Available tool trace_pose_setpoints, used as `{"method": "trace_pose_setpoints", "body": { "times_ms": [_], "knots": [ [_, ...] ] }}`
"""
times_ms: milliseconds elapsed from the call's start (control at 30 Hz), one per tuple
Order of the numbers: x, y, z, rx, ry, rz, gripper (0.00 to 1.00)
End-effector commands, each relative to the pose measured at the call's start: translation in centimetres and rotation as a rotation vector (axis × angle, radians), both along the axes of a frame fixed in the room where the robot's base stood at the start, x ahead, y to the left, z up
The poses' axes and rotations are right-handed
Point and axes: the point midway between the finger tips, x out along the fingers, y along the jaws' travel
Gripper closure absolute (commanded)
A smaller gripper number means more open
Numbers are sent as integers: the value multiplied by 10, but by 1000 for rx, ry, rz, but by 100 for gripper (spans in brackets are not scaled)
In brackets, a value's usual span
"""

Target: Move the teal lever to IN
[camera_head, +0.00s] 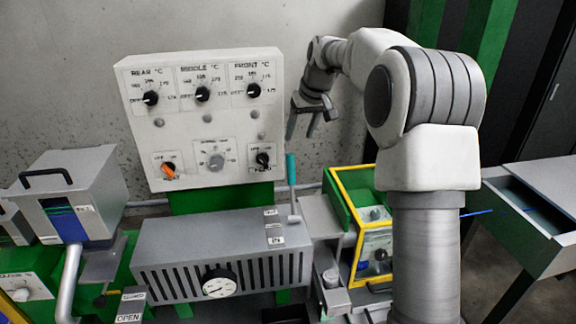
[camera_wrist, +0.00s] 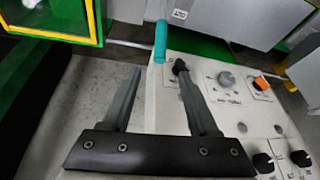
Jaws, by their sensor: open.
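The teal lever (camera_head: 291,170) stands upright on a thin rod at the right end of the grey slotted housing (camera_head: 190,245). My gripper (camera_head: 301,132) is open and empty, hanging above and slightly right of the lever's top, with fingers pointing down. In the wrist view the teal lever (camera_wrist: 160,42) shows beyond the fingertips, roughly in line with the gap between them. The fingers look apart from it.
A white control panel (camera_head: 205,120) with several knobs stands close behind and left of the gripper. A yellow-framed green box (camera_head: 350,210) is right of the lever. A dial gauge (camera_head: 219,283) is on the housing's front.

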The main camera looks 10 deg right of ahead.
Motion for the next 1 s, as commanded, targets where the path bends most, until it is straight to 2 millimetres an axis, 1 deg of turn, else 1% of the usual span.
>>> {"method": "trace_pose_setpoints", "body": {
  "times_ms": [33, 400, 600, 700, 800, 1000],
  "knots": [
    [3, 2, -10, 1, 5, 1, 39],
    [32, 12, -83, 0, 6, 1, 39],
    [46, 17, -119, 1, 4, 0, 39],
    [51, 19, -131, 0, 4, -1, 39],
    [55, 20, -139, -1, 1, 0, 39],
    [57, 21, -145, -1, 1, 0, 39]
  ]
}}
